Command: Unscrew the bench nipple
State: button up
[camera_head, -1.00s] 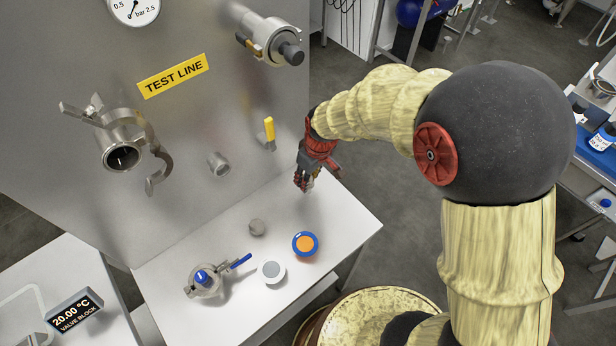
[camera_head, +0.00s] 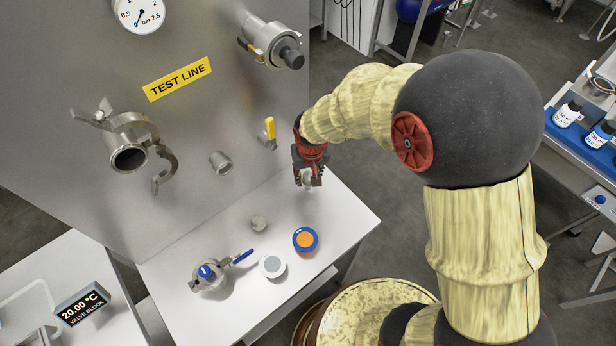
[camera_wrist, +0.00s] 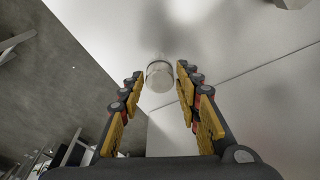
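My gripper (camera_head: 308,178) points down above the back right part of the white bench, near the panel. In the wrist view its two yellow-padded fingers (camera_wrist: 158,74) are open. A short pale round stub (camera_wrist: 160,77), which looks like the bench nipple, stands between the fingertips. A small gap shows on each side of it, so I see no grip. In the head view a small pale bit (camera_head: 308,184) shows between the fingers. The rest of it is hidden by my gripper.
On the bench lie a grey round piece (camera_head: 259,222), a blue-orange disc (camera_head: 305,239), a white-grey disc (camera_head: 272,265) and a blue-handled valve (camera_head: 209,274). The panel carries a short pipe stub (camera_head: 221,162), a yellow-handled valve (camera_head: 270,130) and an open clamp (camera_head: 158,160).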

jog(key=m+b, duration=0.2)
jog(key=m, duration=0.2)
jog(key=shift+a+h, duration=0.1)
jog(key=shift+h, duration=0.3)
jog(key=m+b, duration=0.2)
jog(key=shift+f+m, duration=0.15)
jog(key=shift+m, duration=0.25)
jog(key=shift+m+h+b, duration=0.4)
jog(key=shift+m+b, duration=0.2)
jog(key=shift+m, duration=0.8)
jog(key=shift+c, duration=1.2)
grip_shut()
jog(key=shift+r, duration=0.2)
jog(key=n+p, duration=0.1)
jog(key=n, duration=0.2)
jog(key=shift+r+y+p, duration=0.1)
jog(key=shift+y+p, duration=0.2)
jog(key=shift+p, duration=0.05)
jog(key=shift+n+p, duration=0.35)
jog(key=shift+n, duration=0.85)
